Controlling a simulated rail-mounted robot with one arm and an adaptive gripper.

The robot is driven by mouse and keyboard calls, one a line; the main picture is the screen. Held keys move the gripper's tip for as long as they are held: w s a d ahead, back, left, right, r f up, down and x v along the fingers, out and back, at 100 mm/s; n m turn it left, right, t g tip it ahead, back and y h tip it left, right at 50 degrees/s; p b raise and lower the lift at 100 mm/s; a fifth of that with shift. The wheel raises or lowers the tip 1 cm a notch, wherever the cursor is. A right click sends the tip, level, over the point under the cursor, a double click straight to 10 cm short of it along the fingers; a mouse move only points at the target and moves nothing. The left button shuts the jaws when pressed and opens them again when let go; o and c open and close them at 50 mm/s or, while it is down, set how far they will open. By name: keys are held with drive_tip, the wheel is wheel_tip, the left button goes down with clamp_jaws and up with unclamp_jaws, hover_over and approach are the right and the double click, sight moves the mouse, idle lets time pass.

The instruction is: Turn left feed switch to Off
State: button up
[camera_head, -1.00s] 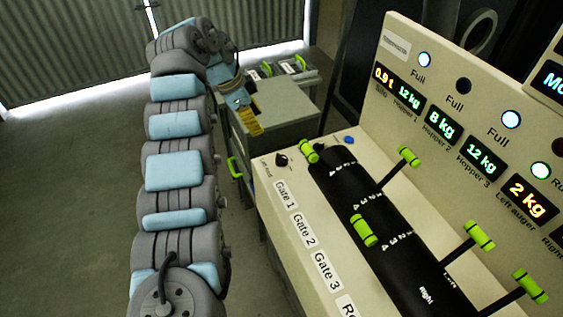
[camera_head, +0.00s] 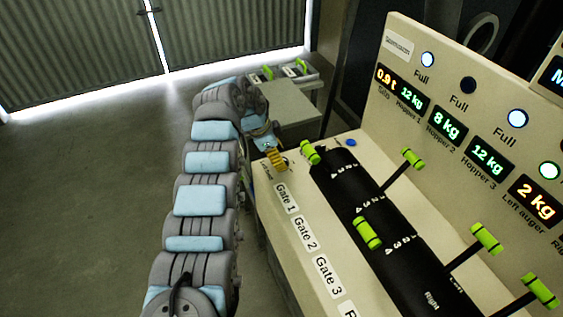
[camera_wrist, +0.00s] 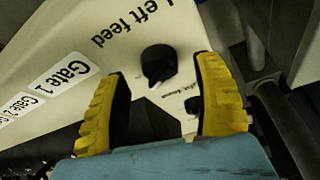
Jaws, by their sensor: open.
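The left feed switch (camera_wrist: 158,63) is a black rotary knob with a white pointer mark, beside the printed words "Left feed" in the wrist view. Its pointer aims toward the bottom of that view; the small position label nearby is too blurred to read. My gripper (camera_wrist: 163,78) has two yellow fingers, open and empty, one on each side of the knob in the picture. I cannot tell whether they touch it.
A second small dark knob (camera_wrist: 193,105) shows near the right finger. On the panel, green-handled levers (camera_head: 310,152) rise from a black curved cover (camera_head: 360,195), close to my gripper's right. A blue button (camera_head: 351,142) and a grey cabinet (camera_head: 290,103) are behind. Open floor lies left.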

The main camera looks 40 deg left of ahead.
drive_tip(key=shift+x, duration=1)
clamp_jaws()
